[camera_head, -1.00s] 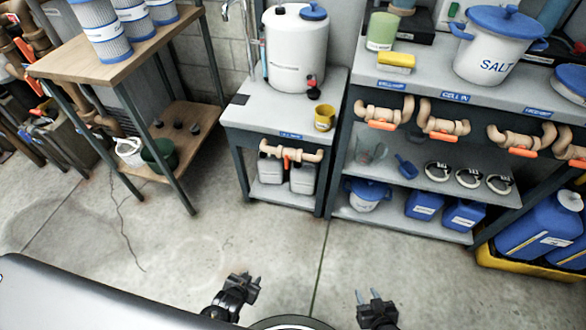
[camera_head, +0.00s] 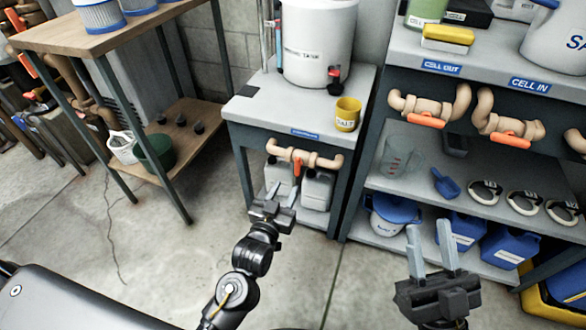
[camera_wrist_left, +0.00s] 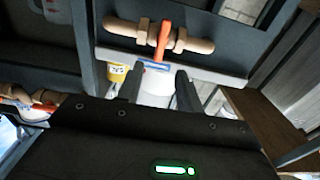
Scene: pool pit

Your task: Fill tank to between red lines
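The white tank (camera_head: 318,45) stands on the grey bench (camera_head: 262,110), its top cut off in the head view. A thin upright tube (camera_head: 278,45) runs along its left side. I cannot make out red lines or a water level. A tan pipe valve (camera_head: 318,160) with an orange handle (camera_head: 297,167) hanging down is under the bench's front edge. My left gripper (camera_head: 281,194) is open and empty, just below and in front of that valve. The left wrist view shows the handle (camera_wrist_left: 163,40) beyond the open fingers. My right gripper (camera_head: 431,240) is open and empty before the right shelf.
A yellow cup (camera_head: 347,114) and a black-and-red tap (camera_head: 334,80) are at the tank's right. White canisters (camera_head: 317,190) stand below the valve. The right shelf (camera_head: 440,190) holds a clear jug, a blue scoop and several clamps. A wooden table (camera_head: 110,40) stands left. Open floor lies between.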

